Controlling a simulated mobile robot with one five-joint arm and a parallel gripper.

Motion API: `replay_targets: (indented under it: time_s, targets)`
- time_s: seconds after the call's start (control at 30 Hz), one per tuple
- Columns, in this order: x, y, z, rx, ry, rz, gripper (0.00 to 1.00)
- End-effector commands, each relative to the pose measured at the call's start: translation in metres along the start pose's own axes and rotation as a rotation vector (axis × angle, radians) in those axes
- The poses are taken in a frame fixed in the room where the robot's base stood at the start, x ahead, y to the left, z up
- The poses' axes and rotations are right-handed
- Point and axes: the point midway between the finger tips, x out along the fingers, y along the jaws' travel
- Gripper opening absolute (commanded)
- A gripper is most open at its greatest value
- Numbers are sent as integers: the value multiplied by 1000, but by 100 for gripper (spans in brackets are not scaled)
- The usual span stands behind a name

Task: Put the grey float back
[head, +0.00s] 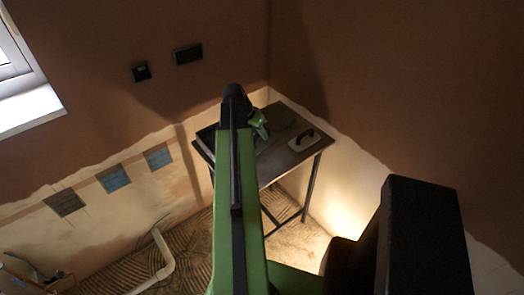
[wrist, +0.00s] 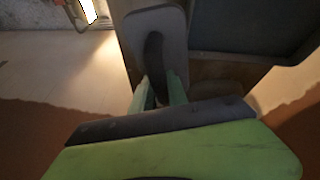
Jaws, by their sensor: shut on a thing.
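In the wrist view, a grey float (wrist: 176,22) with a rounded plate and a dark handle (wrist: 154,50) lies ahead of my gripper (wrist: 160,88). The two green fingers are shut on the handle at its near end. I cannot tell whether the plate touches the surface below. In the head view, my gripper (head: 260,126) is over the dark table (head: 283,164), beyond my arm; the held float cannot be made out there. Another float (head: 302,142), pale with a dark handle, lies on the table to the right of my gripper, apart from it.
A dark flat tray (wrist: 235,25) is close to the right of the held float in the wrist view. The table stands in the corner between two part-plastered walls. A white pipe (head: 160,260) rises from the floor at left. The table's near right part is clear.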

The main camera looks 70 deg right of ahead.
Motion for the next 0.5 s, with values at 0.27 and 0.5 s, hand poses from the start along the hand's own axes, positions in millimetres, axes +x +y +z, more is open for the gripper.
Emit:
replay_targets:
  time_s: [0.27,0.5]
  targets:
    - [15,36,68,186,-33,77,0]
    - [17,35,69,195,-33,81,0]
